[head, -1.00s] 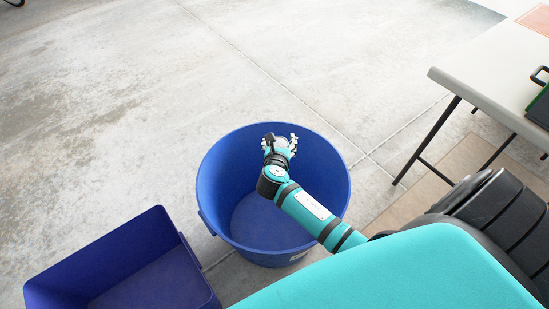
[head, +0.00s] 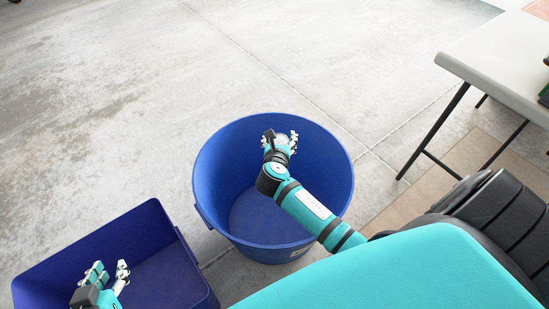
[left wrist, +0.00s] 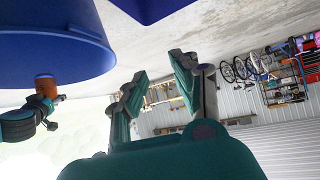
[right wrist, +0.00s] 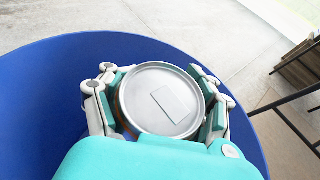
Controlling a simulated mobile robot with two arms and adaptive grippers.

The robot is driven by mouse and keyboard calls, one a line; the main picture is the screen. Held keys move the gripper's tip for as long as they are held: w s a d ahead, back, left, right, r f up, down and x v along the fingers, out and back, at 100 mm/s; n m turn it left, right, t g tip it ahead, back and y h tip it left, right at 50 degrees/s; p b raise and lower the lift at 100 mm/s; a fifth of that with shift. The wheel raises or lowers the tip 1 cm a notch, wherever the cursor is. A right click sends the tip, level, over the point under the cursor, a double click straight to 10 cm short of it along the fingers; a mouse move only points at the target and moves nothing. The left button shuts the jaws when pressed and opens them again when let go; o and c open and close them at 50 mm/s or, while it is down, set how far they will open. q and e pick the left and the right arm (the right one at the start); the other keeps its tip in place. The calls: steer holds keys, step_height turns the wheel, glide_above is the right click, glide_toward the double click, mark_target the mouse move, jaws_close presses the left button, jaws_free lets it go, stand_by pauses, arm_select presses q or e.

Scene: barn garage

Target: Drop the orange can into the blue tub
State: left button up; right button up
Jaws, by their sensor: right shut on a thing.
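The round blue tub (head: 238,150) stands on the floor in the middle of the head view; it also shows in the left wrist view (left wrist: 50,50). My right gripper (head: 281,142) is over the tub's opening, shut on the orange can (left wrist: 46,86). In the right wrist view the can's grey lid (right wrist: 163,98) sits between the fingers, with the tub's blue wall around it. The left wrist view, upside down, shows the can's orange side just off the tub's rim. My left gripper (head: 106,273) is open and empty over the rectangular blue bin.
The rectangular blue bin (head: 150,225) stands left of the tub, close to it. A white-topped table (head: 500,62) with dark legs is at the right. Open concrete floor (head: 130,70) lies beyond the tub. Bicycles (left wrist: 243,67) show far off in the left wrist view.

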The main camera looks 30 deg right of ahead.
steer(key=shift+f+b, duration=0.45)
steer(key=shift+b, duration=0.05)
arm_select(q)
steer(key=w+d+r+t+h, duration=0.1)
steer(key=w+r+t, duration=0.2)
steer(key=r+t, duration=0.1)
steer(key=shift+w+d+r, duration=0.3)
steer(key=shift+d+r, duration=0.05)
steer(key=shift+r, duration=0.3)
arm_select(e)
steer(key=shift+f, duration=0.1)
steer(key=o, duration=1.1)
steer(key=v, duration=1.2)
steer(key=shift+f, duration=0.1)
